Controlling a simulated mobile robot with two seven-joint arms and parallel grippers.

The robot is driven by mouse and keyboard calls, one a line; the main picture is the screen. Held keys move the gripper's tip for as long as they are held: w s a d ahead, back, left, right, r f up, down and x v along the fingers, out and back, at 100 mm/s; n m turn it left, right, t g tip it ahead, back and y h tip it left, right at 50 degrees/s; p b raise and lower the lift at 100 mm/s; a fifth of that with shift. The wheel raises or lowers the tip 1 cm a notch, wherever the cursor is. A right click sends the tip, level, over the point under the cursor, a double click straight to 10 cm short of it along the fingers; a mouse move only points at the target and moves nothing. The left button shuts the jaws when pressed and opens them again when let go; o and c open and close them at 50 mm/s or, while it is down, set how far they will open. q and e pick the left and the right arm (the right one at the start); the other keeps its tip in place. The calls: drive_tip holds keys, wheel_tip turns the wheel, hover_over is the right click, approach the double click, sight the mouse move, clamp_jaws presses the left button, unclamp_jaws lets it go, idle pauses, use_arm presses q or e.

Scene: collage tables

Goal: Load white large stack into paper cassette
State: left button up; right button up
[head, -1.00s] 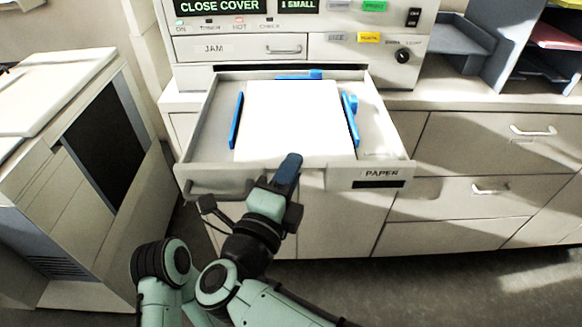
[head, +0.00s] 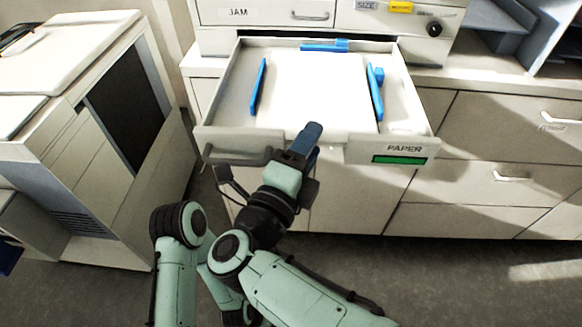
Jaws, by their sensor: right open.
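The paper cassette (head: 231,103) is an open pale drawer labelled PAPER, pulled out from the machine. A large white stack (head: 318,88) lies flat inside it, between blue guides at its left (head: 258,86), right (head: 376,92) and back (head: 325,46). My right gripper (head: 306,138) is over the drawer's front edge, its fingers by the stack's near edge. It is open, though its fingers overlap from this angle, and I see nothing held in it. The gripper hides part of the drawer front. A small display (head: 399,160) on the drawer front is lit green. My left gripper is not in view.
The machine's front with a JAM panel (head: 262,13) stands behind the drawer. Another machine (head: 75,150) stands close on the left. Cabinet drawers (head: 490,180) are on the right. Open floor (head: 450,275) lies at the lower right.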

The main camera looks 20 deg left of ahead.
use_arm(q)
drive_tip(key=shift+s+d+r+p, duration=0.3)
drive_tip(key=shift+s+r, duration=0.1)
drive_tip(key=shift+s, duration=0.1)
use_arm(e)
drive_tip(key=s+a, duration=0.1)
drive_tip(key=s, duration=1.1)
drive_tip(key=shift+s+a+f, duration=0.2)
drive_tip(key=shift+s+f, duration=0.05)
drive_tip(key=shift+f, duration=0.15)
